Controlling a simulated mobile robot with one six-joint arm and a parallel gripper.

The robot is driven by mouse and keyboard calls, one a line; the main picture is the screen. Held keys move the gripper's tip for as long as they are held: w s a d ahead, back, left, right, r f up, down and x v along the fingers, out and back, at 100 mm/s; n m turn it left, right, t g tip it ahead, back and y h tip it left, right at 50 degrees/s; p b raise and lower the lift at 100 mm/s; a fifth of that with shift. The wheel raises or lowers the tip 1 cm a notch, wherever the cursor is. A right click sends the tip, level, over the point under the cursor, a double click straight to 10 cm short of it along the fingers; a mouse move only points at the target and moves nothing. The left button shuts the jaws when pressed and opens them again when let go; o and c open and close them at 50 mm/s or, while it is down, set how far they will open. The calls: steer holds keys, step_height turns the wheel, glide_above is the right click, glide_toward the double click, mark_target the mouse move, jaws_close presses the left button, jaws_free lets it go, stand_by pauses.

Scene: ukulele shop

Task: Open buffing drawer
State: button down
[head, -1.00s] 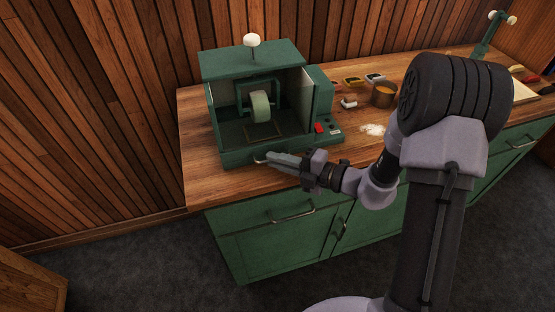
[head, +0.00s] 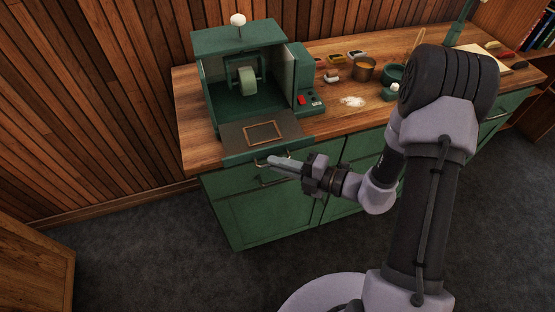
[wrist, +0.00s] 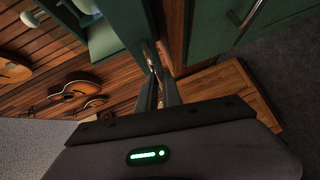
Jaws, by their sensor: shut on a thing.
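The green buffing machine (head: 206,62) stands on the wooden counter with its pale buffing wheel (head: 247,82) inside the open-fronted housing. Its buffing drawer (head: 235,137) is out toward me, a dark tray with a brass-coloured rectangular frame (head: 263,132) on it, its front past the counter edge. My gripper (head: 272,161) is shut on the handle at the drawer's front. In the wrist view the fingers (wrist: 160,92) close on the metal handle (wrist: 150,54) beside the green drawer front. The fingers partly hide the grip itself.
A red switch (head: 302,100) sits on the machine's right side. Green cabinet doors (head: 265,215) lie below the drawer. The grey floor in front is open.

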steer(key=c, duration=1.5)
jaws_free()
steer(key=shift+d, duration=0.1)
steer(key=p+v, duration=0.4)
steer(key=v, duration=1.3)
steer(key=shift+s, duration=0.2)
